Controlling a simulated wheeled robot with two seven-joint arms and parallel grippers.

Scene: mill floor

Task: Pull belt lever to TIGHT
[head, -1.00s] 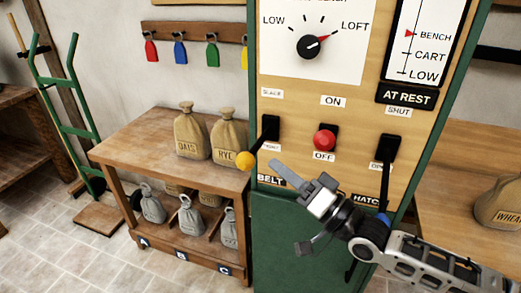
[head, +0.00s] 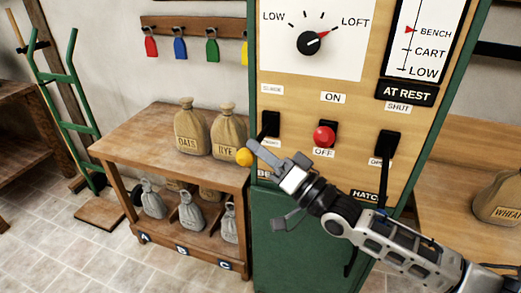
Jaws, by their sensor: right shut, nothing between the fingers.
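The belt lever's black slot plate (head: 270,124) is on the left of the wooden control panel, between a blurred upper label and a lower label partly covered by my gripper. Its yellow-orange knob (head: 244,156) sticks out low and to the left of the plate. My right gripper (head: 255,148) is shut and empty, its fingertips at the upper right of the knob. I cannot tell whether they touch it. The BELT label below is mostly hidden by my gripper. My left gripper is not in view.
A red button (head: 324,136) between ON and OFF and the black hatch lever (head: 386,165) are to the right on the panel. A wooden bench (head: 140,140) with OATS (head: 190,130) and RYE (head: 228,134) sacks stands close on the left.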

